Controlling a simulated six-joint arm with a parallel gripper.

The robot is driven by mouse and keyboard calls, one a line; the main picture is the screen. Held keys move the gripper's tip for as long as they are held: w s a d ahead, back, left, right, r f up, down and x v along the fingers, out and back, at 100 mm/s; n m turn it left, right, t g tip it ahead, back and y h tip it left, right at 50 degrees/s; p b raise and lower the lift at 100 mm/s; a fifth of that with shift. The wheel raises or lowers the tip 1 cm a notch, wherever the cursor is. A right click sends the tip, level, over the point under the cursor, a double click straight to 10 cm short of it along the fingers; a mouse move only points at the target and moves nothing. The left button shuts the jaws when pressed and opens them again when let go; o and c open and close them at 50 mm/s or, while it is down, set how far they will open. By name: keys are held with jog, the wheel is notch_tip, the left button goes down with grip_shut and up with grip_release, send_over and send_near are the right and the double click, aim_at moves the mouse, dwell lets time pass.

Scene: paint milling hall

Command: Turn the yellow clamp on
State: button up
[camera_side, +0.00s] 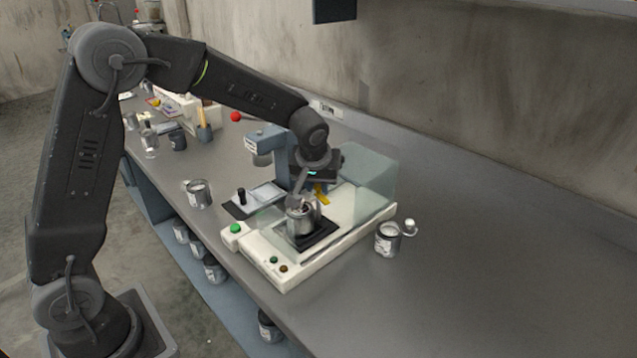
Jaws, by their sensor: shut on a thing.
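The yellow clamp (322,194) shows as a small tilted yellow piece just behind and above a metal can (300,217). The can stands on a black pad on the cream machine base (262,262). My gripper (317,183) is at the clamp, pointing down from the end of my arm. It is shut on the yellow clamp. The fingertips and the clamp's far side are mostly hidden by the gripper and are small in this view.
A clear guard (369,178) stands right behind the machine. A blue-grey stand (266,140) rises at its back left. A can (388,239) stands to the right, another (198,193) to the left.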

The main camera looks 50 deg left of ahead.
jog(key=m, duration=0.2)
jog(key=m+h, duration=0.1)
jog(key=m, duration=0.1)
jog(key=shift+a+r+t+h, duration=0.1)
jog(key=shift+t+h, duration=0.2)
jog(key=m+h, duration=0.1)
jog(key=m, duration=0.3)
jog(key=shift+h, duration=0.3)
jog(key=m+h, duration=0.1)
jog(key=m, duration=0.2)
jog(key=shift+a+m, duration=0.1)
jog(key=shift+m, duration=0.2)
jog(key=shift+m+g+h, duration=0.5)
jog(key=shift+m+h, duration=0.3)
jog(key=shift+m, duration=1.2)
jog(key=o, duration=0.6)
jog(key=shift+o, duration=0.2)
jog(key=shift+r, duration=0.1)
jog(key=v, duration=1.3)
jog(key=shift+a+r, duration=0.2)
jog(key=shift+r, duration=0.15)
